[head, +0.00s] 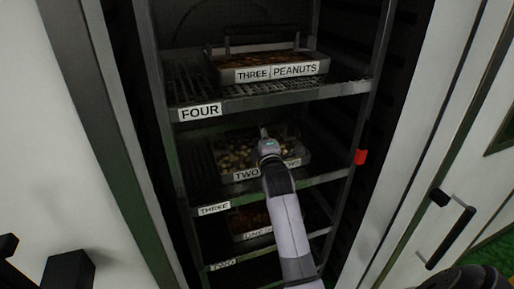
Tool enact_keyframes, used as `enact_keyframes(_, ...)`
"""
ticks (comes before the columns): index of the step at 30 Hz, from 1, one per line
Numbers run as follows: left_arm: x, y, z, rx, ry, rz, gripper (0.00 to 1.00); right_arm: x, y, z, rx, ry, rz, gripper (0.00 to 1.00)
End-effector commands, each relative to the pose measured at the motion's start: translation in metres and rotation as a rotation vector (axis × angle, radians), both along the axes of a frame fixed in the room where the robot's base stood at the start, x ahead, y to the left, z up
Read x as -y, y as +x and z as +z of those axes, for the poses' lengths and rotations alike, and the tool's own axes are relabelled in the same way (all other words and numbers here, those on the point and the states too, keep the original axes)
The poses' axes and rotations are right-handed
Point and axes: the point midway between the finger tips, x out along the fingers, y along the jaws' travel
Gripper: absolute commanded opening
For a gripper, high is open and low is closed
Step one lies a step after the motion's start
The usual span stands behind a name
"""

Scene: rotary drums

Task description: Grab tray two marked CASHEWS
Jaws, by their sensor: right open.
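Tray two (238,175) sits on the middle shelf of the open cabinet, filled with pale, nut-like pieces. Its front label reads "TWO" and ends in "WS"; the middle of the label is hidden behind my right arm. My right gripper (265,134) reaches in from below and is over the tray's front part, small in the picture. It is open, and I see nothing held in it. I cannot tell whether it touches the tray. My left gripper is not in view.
A tray marked THREE PEANUTS (275,73) is on the shelf labelled FOUR (200,111) above. A tray marked ONE (240,222) is lower down. Shelf label THREE (214,209) is under tray two. A white door with a dark handle (450,238) stands at right.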

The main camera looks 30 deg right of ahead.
Motion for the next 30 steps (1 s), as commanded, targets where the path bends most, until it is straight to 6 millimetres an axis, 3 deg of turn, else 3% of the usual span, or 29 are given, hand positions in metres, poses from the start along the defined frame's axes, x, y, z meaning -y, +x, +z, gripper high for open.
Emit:
enact_keyframes(9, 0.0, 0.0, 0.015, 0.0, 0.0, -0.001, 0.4, 0.011, 0.038, -0.003, 0.0, 0.002, 0.0, 0.43)
enact_keyframes(19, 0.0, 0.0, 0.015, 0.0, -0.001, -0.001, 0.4, 0.013, 0.043, -0.005, -0.001, 0.001, 0.001, 0.43)
enact_keyframes(30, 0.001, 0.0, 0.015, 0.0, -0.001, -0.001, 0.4, 0.013, 0.043, -0.005, -0.001, 0.0, 0.001, 0.19)
